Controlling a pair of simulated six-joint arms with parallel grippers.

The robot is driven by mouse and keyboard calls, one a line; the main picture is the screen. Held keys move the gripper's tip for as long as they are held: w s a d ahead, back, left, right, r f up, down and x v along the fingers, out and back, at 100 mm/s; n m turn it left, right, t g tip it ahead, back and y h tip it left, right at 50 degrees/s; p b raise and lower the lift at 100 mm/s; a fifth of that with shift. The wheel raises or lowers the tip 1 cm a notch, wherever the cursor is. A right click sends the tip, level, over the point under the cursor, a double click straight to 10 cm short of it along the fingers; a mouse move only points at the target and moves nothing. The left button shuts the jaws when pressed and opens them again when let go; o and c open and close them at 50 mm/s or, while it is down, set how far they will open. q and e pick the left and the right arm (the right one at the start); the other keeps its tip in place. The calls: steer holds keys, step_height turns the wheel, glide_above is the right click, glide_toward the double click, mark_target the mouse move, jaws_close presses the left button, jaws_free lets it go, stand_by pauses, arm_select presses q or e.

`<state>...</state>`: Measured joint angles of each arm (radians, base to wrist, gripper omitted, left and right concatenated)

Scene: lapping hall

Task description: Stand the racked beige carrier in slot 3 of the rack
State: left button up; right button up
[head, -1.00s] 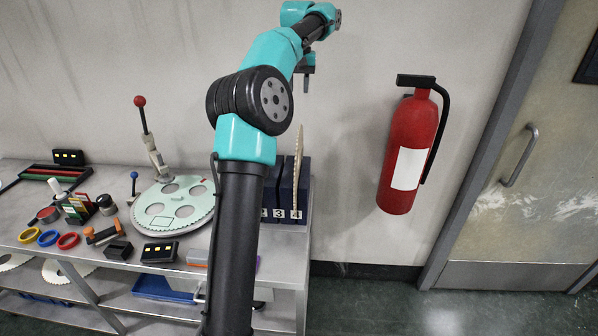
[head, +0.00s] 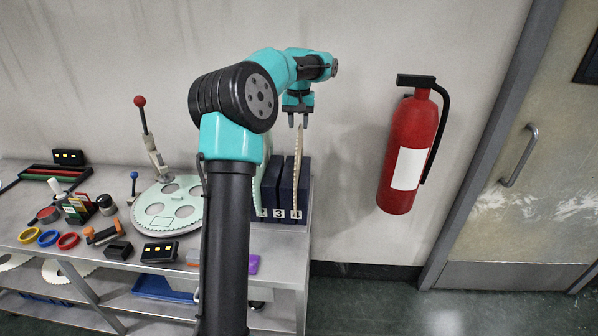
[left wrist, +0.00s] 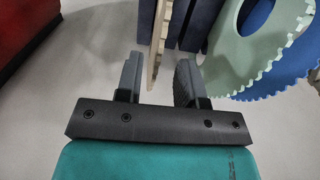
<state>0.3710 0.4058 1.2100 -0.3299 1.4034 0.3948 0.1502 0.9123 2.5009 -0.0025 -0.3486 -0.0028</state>
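The beige carrier (head: 298,172) is a thin toothed disc, seen nearly edge-on. It stands upright in the dark blue rack (head: 271,188), at the slot labelled 4. The slot labelled 3, just left of it, looks empty. My left gripper (head: 298,126) is open, just above the carrier's top edge. In the left wrist view, the carrier (left wrist: 157,42) lines up with the gap between the fingers of my left gripper (left wrist: 160,66), and I see no contact. The rack (left wrist: 183,28) lies beyond. My right gripper is in neither view.
In the left wrist view, a pale green toothed carrier (left wrist: 222,62) and a blue one (left wrist: 268,86) stand right of slot 3. A green disc with holes (head: 165,208) and small tools lie on the bench. A red extinguisher (head: 410,150) hangs right.

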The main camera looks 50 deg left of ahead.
arm_select(q)
steer(key=shift+f, duration=2.6)
jaws_close()
